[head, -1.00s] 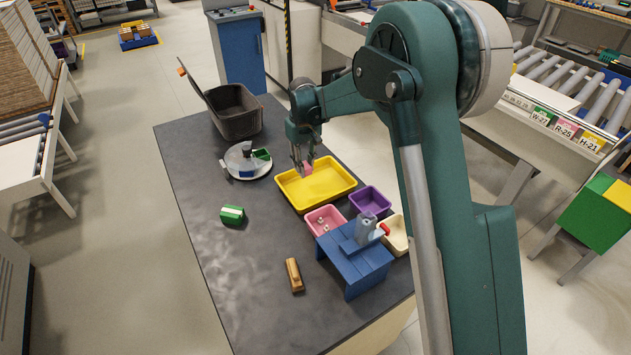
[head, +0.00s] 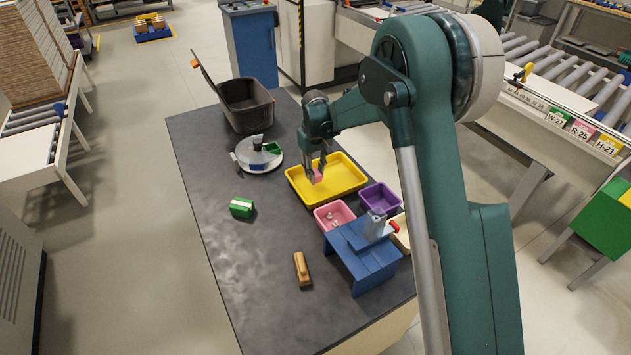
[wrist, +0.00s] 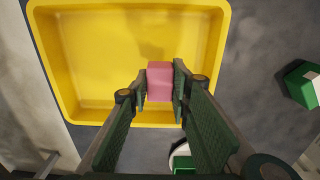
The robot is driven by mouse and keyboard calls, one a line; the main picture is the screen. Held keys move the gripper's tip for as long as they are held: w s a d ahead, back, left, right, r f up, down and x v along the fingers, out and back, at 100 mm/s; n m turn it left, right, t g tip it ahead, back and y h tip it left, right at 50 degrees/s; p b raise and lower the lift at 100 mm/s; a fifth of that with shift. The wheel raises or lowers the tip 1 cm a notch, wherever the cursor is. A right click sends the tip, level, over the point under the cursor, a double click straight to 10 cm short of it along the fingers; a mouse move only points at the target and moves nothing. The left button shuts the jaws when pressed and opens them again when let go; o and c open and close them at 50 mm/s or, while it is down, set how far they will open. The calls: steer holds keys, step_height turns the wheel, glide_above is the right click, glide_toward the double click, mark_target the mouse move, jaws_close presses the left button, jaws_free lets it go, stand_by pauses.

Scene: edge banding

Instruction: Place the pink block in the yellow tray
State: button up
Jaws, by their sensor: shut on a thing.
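The pink block (wrist: 160,80) is between the two fingers of my gripper (wrist: 160,85), which is shut on it. In the head view the pink block (head: 317,178) shows at the fingertips of my gripper (head: 314,172). The yellow tray (head: 345,168) lies on the dark table. The block is over the tray's left part in the head view. I cannot tell the exact height of the block above the tray.
A round plate (head: 262,168), a dark crate (head: 236,118), a green-and-white block (head: 241,207) and a brown piece (head: 301,269) are also on the table.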

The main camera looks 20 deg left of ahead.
steer(key=shift+f, duration=1.9)
steer(key=shift+f+b, duration=0.15)
steer(key=shift+b, duration=0.15)
steer(key=o, duration=0.9)
step_height(320, 180, up, 12)
steer(key=shift+r+p, duration=0.2)
steer(key=shift+p, duration=0.4)
